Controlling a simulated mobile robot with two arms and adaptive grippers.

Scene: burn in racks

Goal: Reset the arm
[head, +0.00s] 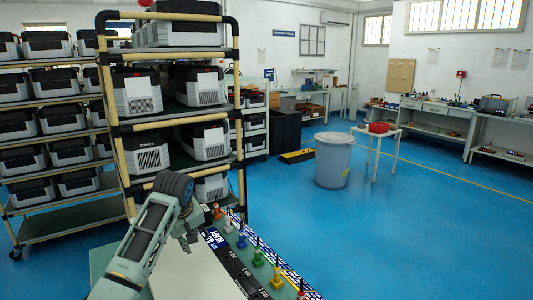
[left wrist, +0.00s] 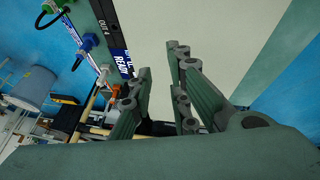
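My left arm (head: 150,232) comes in from the lower left in the head view, bent at a dark round joint. My left gripper (head: 188,238) hangs beyond that joint, above the pale work surface, partly hidden by the arm. In the left wrist view the left gripper (left wrist: 160,62) has its green-grey fingers apart, with nothing between them. My right arm and gripper are in neither view.
A bench panel (head: 232,258) with coloured connectors stands close to the left gripper. A tube-frame rack (head: 178,120) holding several grey-and-black units rises behind it. A grey bin (head: 332,162) and white table (head: 378,137) stand farther off. Blue floor (head: 400,235) lies clear at right.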

